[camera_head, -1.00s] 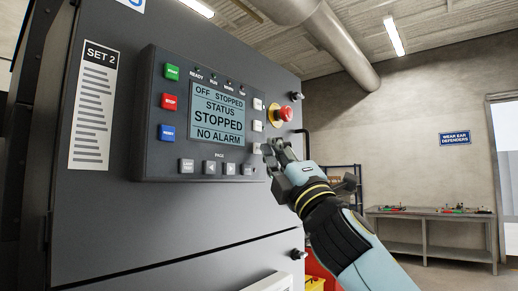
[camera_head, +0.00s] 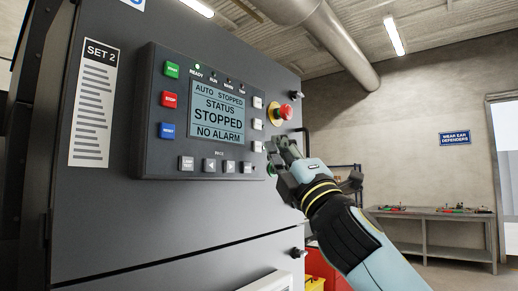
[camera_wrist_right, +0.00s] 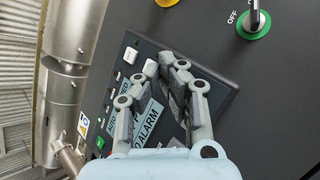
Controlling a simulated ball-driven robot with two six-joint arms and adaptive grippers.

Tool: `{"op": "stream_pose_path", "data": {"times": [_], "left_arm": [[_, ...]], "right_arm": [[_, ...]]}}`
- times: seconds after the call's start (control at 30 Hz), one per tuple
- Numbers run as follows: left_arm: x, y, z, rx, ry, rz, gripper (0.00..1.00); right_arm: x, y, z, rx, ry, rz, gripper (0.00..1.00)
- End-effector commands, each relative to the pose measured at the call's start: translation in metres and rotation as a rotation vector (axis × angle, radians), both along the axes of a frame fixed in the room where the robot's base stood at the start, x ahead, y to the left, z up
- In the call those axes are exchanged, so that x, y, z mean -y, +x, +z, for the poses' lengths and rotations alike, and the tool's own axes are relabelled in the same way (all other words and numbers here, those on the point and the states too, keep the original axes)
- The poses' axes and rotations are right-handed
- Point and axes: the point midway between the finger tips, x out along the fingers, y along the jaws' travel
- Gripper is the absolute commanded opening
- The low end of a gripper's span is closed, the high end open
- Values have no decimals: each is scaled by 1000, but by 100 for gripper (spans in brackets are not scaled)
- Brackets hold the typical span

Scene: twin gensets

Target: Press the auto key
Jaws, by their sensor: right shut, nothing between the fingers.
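The control panel (camera_head: 150,110) on the dark SET 2 cabinet has a screen (camera_head: 217,112) reading AUTO STOPPED, STATUS STOPPED, NO ALARM. A green lamp (camera_head: 197,67) is lit above READY. Three pale keys stand right of the screen: upper (camera_head: 257,102), middle (camera_head: 257,124) and lower (camera_head: 258,146); their labels are too small to read, so I cannot tell which is auto. My right gripper (camera_head: 279,147) is shut and empty, with its tips just right of the lower key, seemingly clear of it. In the wrist view its fingers (camera_wrist_right: 168,66) cover part of the panel. My left gripper is out of view.
A red emergency stop (camera_head: 286,112) juts out right of the keys. A rotary switch with a green surround (camera_wrist_right: 254,27) is on the cabinet, partly behind my gripper in the head view. A workbench (camera_head: 437,216) stands at the far wall, with open space before it.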

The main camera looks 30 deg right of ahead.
Motion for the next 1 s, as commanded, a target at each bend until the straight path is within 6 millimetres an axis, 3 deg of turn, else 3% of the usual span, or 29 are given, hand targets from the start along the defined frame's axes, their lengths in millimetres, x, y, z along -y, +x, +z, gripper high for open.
{"op": "stream_pose_path", "data": {"times": [0.37, 0.8, 1.0], "left_arm": [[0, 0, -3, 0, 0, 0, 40], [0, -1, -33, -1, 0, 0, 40], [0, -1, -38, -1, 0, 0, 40]], "right_arm": [[2, -5, -1, -1, -1, -1, 0], [20, -48, -4, 1, -7, -3, 0], [24, -57, -1, -1, 0, 0, 0]]}}
